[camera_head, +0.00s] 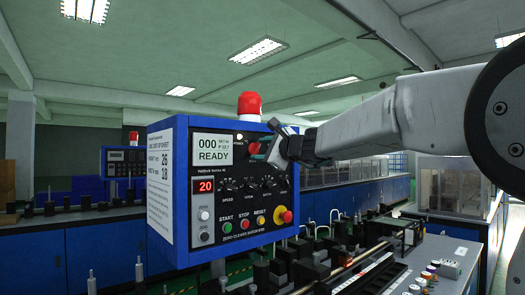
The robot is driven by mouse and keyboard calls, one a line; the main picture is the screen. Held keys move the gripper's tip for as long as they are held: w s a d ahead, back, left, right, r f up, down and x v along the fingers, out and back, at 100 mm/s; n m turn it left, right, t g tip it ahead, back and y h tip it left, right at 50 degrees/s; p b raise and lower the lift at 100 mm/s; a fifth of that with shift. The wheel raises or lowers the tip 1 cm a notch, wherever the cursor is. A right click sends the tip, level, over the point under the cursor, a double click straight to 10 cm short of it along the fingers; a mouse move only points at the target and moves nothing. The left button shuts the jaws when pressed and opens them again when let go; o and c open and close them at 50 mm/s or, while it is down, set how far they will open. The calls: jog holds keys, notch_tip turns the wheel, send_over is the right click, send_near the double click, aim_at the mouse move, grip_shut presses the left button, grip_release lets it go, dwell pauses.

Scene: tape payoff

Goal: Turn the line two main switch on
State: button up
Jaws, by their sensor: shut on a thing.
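A blue control box (182,200) with a dark front panel stands in the middle of the head view. Its display (213,148) reads "000" and "READY". My gripper (264,149) is at the panel's upper right corner, seen from the side. It appears shut on the main switch, where a small red part (253,148) shows beside the jaws. The jaws hide most of the switch, and I cannot tell which way it is turned.
Below are a red "20" readout (204,186), several black knobs, start, stop and reset buttons, and a red emergency button (284,215). A red beacon (249,106) tops the box. Another blue box (118,165) stands farther left. Machine parts (345,265) crowd the lower right.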

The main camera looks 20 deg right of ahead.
jog(key=shift+m, duration=1.3)
jog(key=o, duration=1)
jog(key=v, duration=0.7)
jog(key=shift+s+d, duration=0.2)
jog(key=shift+s, duration=0.2)
